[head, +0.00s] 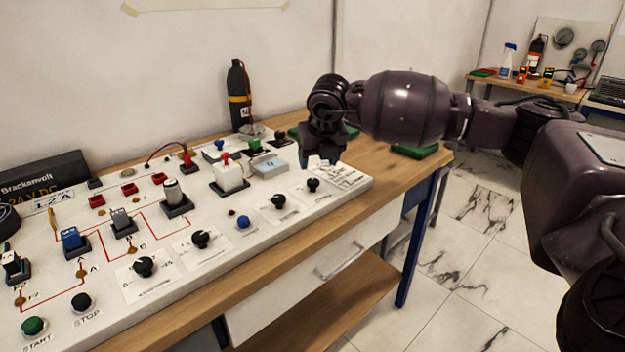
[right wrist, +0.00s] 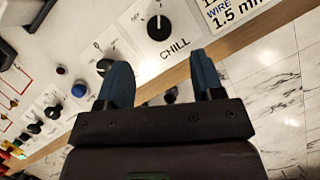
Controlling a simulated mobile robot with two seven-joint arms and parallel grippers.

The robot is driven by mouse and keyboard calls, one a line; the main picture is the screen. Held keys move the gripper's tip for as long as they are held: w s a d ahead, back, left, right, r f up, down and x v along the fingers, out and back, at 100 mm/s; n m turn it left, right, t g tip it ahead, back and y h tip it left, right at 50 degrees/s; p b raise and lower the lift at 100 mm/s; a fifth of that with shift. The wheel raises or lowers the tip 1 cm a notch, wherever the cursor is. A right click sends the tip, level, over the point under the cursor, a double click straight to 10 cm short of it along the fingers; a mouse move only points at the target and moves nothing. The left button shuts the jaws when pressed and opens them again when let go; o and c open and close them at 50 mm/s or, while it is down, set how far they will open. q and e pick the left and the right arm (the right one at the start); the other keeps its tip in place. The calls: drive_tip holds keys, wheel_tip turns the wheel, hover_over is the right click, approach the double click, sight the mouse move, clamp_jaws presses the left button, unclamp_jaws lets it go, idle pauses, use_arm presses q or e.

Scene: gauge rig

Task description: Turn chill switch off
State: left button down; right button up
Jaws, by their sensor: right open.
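The chill switch (right wrist: 158,27) is a black rotary knob on a white plate marked CHILL, near the top of the right wrist view. A pale pointer line on it points toward the top of that view. In the head view it is the rightmost knob (head: 313,184) on the panel's front row. My right gripper (right wrist: 162,65) is open, with two blue fingers apart and nothing between them. In the head view the right gripper (head: 322,160) hangs above and just behind the knob, apart from it. My left gripper is not in view.
The white panel (head: 350,195) lies on a wooden bench. Another black knob (head: 278,201) and a blue button (head: 243,222) are left of the chill switch. A grey-blue box (head: 269,165) and a white block with a red top (head: 228,176) stand behind. The floor at right is clear.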

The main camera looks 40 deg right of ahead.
sight(313, 181)
drive_tip(key=b+x, duration=0.1)
drive_tip(key=x, duration=0.6)
drive_tip(key=shift+w+f, duration=0.1)
drive_tip(key=shift+f, duration=0.15)
drive_tip(key=shift+c, duration=0.3)
drive_tip(key=c, duration=0.9)
drive_tip(key=shift+o, duration=0.2)
